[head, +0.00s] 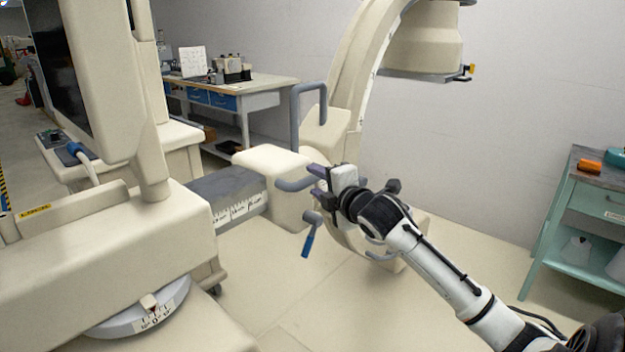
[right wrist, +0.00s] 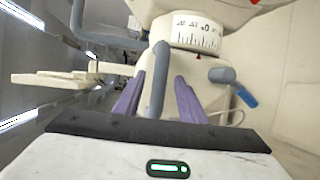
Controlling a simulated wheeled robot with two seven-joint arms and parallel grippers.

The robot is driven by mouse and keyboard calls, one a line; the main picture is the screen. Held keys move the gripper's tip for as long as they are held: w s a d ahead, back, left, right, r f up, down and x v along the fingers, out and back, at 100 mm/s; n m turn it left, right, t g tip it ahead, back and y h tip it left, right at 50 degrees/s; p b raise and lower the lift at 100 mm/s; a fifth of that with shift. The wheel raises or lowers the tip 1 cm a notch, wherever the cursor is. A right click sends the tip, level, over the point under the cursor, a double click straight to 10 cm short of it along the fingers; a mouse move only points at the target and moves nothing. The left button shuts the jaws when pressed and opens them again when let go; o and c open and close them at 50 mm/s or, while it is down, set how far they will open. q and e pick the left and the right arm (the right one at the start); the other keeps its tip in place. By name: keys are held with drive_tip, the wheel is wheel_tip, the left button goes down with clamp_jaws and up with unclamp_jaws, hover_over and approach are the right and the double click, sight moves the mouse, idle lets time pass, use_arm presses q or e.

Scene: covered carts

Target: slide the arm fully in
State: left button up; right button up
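The sliding arm (head: 222,184) is a grey horizontal beam with a white ruler scale on its side. It sticks out of the cream cart body (head: 95,245), with a length of the scale showing. Its far end carries a cream block (head: 272,160) and the large C-shaped frame (head: 352,60). A grey-blue handle (head: 292,184) curves out from this end. My right gripper (head: 316,181) is at that handle. In the right wrist view, the handle bar (right wrist: 157,80) stands between the two purple fingers, with small gaps on both sides. My left gripper is out of view.
A blue-tipped lever (head: 308,243) hangs below the handle. An upright grey handle (head: 309,105) stands behind. A workbench (head: 262,86) is at the back, and a teal cart (head: 565,195) stands at the right. The floor between is clear.

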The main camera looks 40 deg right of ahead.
drive_tip(key=shift+x, duration=1.4)
clamp_jaws()
